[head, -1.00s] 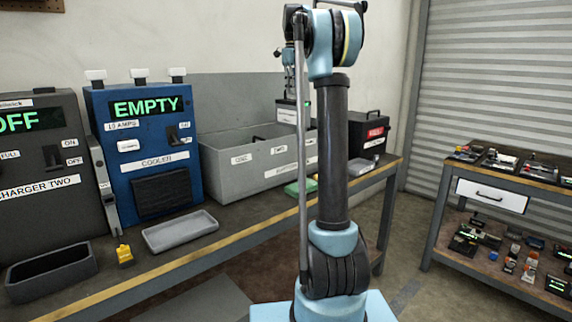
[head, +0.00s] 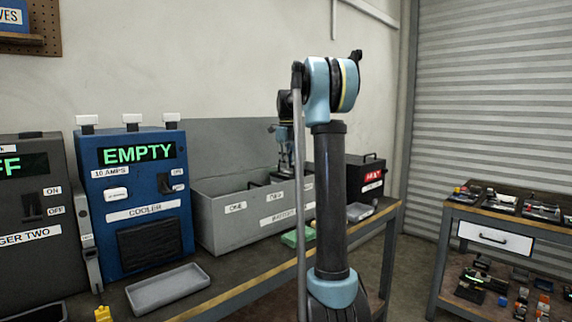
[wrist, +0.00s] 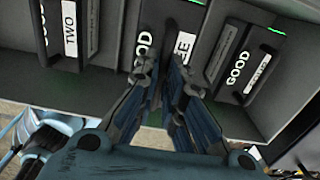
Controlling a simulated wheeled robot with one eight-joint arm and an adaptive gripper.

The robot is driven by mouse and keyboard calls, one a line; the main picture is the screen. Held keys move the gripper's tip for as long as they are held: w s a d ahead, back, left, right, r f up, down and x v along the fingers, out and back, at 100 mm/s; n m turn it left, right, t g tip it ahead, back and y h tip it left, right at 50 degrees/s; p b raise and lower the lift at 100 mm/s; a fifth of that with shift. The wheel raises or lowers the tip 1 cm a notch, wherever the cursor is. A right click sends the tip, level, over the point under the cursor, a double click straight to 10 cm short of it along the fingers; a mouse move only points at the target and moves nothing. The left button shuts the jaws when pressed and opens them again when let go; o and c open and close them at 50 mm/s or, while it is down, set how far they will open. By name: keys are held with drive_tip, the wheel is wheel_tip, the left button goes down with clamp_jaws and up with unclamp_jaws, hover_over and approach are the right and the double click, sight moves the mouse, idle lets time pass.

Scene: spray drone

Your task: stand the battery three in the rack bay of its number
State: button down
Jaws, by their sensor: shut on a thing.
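The battery three (wrist: 165,22) is a dark block with a "GOOD" mark and a label ending in "EE", partly hidden by the fingers. My gripper (wrist: 165,78) is shut on it. The wrist view shows the held battery between the rack's dividers, with a neighbouring battery (wrist: 92,30) by a "TWO" label on the left and another "GOOD" battery (wrist: 232,62) on the right. Whether its base touches the bay floor is hidden.
The blue cooler charger (head: 142,195), reading EMPTY, stands left of the rack. A grey tray (head: 168,289) lies in front of it. A black case (head: 366,182) stands right of the rack. A second bench (head: 492,236) holds several small items.

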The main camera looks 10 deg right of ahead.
sight(287, 174)
drive_tip(key=shift+s+f, duration=0.1)
drive_tip(key=shift+f, duration=2.55)
drive_tip(key=c, duration=1.7)
unclamp_jaws()
wheel_tip(287, 174, up, 12)
drive_tip(key=shift+r, duration=0.1)
